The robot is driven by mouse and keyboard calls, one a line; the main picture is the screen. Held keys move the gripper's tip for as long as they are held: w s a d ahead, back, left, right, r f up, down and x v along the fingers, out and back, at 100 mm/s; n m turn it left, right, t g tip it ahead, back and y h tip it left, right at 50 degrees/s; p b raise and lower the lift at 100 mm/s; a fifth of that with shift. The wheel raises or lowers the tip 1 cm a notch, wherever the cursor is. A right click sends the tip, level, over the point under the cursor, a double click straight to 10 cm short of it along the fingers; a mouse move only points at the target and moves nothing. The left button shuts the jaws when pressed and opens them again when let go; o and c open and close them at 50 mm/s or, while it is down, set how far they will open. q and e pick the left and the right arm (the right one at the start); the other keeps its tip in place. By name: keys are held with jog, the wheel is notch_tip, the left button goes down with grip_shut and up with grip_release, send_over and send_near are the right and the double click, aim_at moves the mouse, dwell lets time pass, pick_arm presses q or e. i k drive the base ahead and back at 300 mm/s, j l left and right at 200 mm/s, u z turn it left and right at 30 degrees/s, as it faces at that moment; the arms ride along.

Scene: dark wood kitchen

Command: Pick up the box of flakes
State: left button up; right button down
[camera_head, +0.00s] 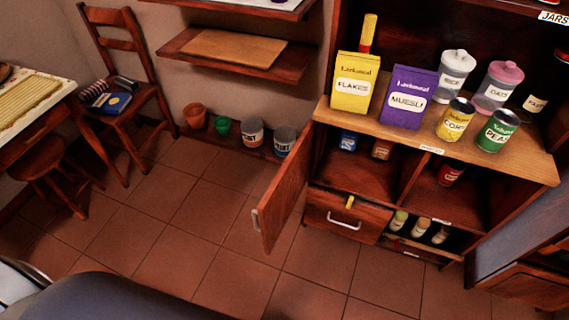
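The box of flakes (353,88) is a yellow carton with a white label. It stands upright at the left end of the cupboard's wooden counter (530,165) in the head view. Neither of my grippers shows in this view.
A purple muesli box (408,97) stands just right of the flakes. A yellow bottle (368,32) rises behind it. A corn can (455,120), a peas can (497,131) and jars (454,75) stand further right. An open cupboard door (283,190) juts out below. The tiled floor in front is clear.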

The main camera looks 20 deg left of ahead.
aim_at(356, 73)
jog(key=k+j+z, duration=0.15)
jog(key=j, duration=0.3)
jog(key=j+z, duration=0.15)
jog(key=j, duration=0.25)
jog(key=k+j+z, duration=0.1)
jog(key=j, duration=0.3)
jog(key=k+j+z, duration=0.15)
jog(key=j, duration=0.25)
jog(key=k+j+z, duration=0.15)
jog(key=k+j, duration=0.1)
jog(key=j, duration=0.1)
